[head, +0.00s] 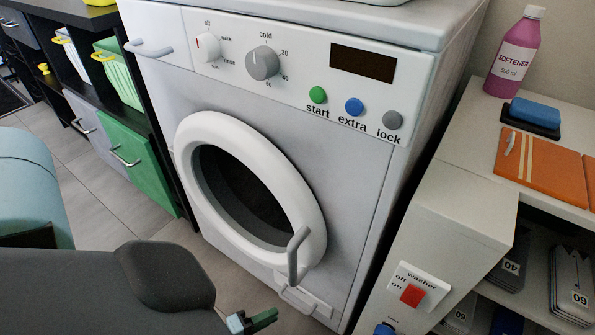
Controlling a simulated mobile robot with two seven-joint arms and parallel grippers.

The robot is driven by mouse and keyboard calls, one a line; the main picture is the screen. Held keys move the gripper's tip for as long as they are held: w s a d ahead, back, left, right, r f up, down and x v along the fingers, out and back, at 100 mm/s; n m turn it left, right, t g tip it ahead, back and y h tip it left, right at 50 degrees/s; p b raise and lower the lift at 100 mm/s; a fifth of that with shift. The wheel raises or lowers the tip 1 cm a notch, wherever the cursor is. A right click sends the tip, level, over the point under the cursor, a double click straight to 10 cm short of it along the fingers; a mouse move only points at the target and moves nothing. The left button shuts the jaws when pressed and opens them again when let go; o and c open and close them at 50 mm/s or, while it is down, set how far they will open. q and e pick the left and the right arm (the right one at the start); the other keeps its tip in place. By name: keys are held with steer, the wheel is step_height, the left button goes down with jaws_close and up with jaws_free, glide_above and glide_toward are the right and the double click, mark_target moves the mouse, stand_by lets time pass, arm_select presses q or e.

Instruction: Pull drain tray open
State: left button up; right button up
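The drain tray (305,301) is a small pale panel low on the front of the white washing machine (345,170), below the round door. It looks closed, though its lower part is close to the frame's bottom and hard to make out. My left gripper (256,321) shows at the bottom edge, with green and blue-grey finger parts, left of the tray and apart from it in the picture. The gap between its fingers cannot be made out, and I see nothing held. My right gripper is out of view.
The round door (309,208) is shut, its grey handle (296,254) sticking out just above the tray. A white cabinet (450,230) with a red washer switch (411,295) stands to the right. Shelves with a green drawer (137,163) stand left.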

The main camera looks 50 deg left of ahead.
mark_target(293, 304)
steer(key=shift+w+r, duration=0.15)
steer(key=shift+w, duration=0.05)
